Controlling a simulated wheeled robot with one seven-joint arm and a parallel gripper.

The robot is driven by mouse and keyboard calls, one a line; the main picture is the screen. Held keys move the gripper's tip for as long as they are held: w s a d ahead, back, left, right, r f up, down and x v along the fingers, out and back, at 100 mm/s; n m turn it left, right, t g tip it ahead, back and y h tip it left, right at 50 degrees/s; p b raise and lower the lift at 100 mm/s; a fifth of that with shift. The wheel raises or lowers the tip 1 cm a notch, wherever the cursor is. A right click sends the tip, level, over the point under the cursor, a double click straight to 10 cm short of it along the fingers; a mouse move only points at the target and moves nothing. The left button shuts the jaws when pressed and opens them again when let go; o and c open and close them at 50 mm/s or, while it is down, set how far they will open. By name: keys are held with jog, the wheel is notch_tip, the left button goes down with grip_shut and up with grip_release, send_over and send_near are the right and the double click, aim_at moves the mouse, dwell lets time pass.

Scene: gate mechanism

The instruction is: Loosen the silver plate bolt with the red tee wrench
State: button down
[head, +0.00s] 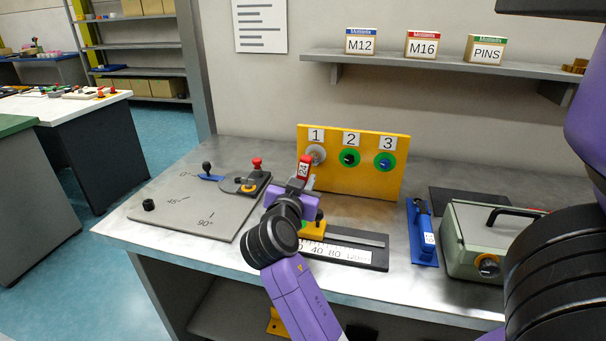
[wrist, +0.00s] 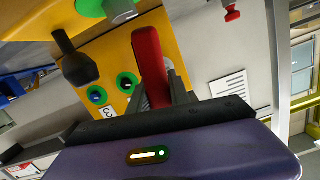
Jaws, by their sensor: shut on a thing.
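The silver plate bolt (head: 318,152) shows beside label 1 on the upright yellow plate (head: 376,183). My gripper (head: 299,183) is in front of the plate's left end, just below and left of the bolt in the head view. It is shut on the red tee wrench (head: 304,166), whose red bar stands up between the jaws. The red bar also shows between the fingers in the wrist view (wrist: 149,62). The wrench's working end is hidden, and I cannot tell whether it touches the bolt. The bolt is not clearly visible in the wrist view.
Green-ringed sockets 2 (head: 350,158) and 3 (head: 385,162) are to the right. Below my gripper is a scale (head: 340,252) with a black knob (wrist: 78,62). A grey angle board (head: 180,214) lies left; a blue clamp-like tool (head: 421,235) and green case (head: 480,238) stand right.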

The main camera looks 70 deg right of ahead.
jog(key=shift+n, duration=0.5)
jog(key=shift+a, duration=0.7)
jog(key=shift+s+a+b, duration=0.15)
jog(key=shift+a+b, duration=0.2)
jog(key=shift+a, duration=0.85)
jog(key=shift+s+a+b, duration=0.1)
jog(key=shift+a+b, duration=0.25)
jog(key=shift+a, duration=0.85)
jog(key=a+r+p, duration=0.2)
jog(key=a+r, duration=0.3)
jog(key=a, duration=0.2)
jog(key=shift+s, duration=0.3)
